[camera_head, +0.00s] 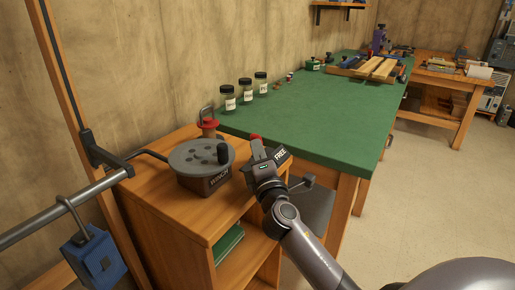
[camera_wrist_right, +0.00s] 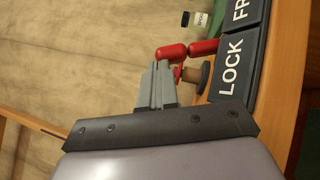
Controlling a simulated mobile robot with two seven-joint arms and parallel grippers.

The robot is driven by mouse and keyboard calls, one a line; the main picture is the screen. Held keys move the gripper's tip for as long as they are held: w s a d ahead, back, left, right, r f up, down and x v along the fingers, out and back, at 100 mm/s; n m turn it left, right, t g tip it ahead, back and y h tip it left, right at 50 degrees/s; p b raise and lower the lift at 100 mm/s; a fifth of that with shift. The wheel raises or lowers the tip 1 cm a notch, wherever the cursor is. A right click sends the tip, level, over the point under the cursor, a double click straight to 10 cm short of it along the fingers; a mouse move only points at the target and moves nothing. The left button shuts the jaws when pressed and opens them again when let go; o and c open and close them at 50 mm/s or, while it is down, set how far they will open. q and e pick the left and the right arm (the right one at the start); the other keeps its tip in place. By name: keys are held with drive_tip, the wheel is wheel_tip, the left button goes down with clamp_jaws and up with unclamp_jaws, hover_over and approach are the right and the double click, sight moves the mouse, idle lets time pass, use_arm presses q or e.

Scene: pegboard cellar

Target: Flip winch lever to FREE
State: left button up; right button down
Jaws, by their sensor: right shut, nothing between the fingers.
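The winch (camera_head: 206,178) sits on a wooden cabinet, with a round grey top and a black knob. A black plate reading FREE (camera_head: 280,154) shows just right of my right gripper (camera_head: 259,154). A red lever tip (camera_head: 255,138) shows just beyond the fingers. In the right wrist view, my shut, empty fingers (camera_wrist_right: 156,70) point at red grips (camera_wrist_right: 188,50); whether they touch cannot be told. A LOCK plate (camera_wrist_right: 231,66) is right of the fingers there, with the FREE plate (camera_wrist_right: 240,10) partly cut off above it. My left gripper is out of view.
The wooden cabinet (camera_head: 179,216) adjoins a green-topped bench (camera_head: 325,115) with several jars (camera_head: 246,91). A red-based shackle (camera_head: 208,124) stands behind the winch. A blue padlock (camera_head: 94,262) hangs at lower left. Open floor (camera_head: 440,190) lies to the right.

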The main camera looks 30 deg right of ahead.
drive_tip(key=shift+d+r+m+g+p, duration=0.2)
drive_tip(key=shift+r+m+g+p, duration=0.15)
drive_tip(key=shift+p, duration=0.6)
drive_tip(key=p, duration=0.2)
drive_tip(key=r+m+g+p, duration=0.1)
drive_tip(key=shift+w+d+r+p, duration=0.2)
drive_tip(key=shift+d+p, duration=0.1)
drive_tip(key=shift+p, duration=0.1)
drive_tip(key=d+m+g+p, duration=0.1)
drive_tip(key=p, duration=0.2)
drive_tip(key=r+m+g+p, duration=0.1)
drive_tip(key=p, duration=0.3)
drive_tip(key=shift+w+d+m, duration=0.25)
drive_tip(key=shift+w+d, duration=0.15)
drive_tip(key=shift+w+d+f+y+p, duration=0.15)
drive_tip(key=shift+d+y+p, duration=0.25)
drive_tip(key=shift+p, duration=0.05)
drive_tip(key=shift+f, duration=0.1)
drive_tip(key=shift+a, duration=0.1)
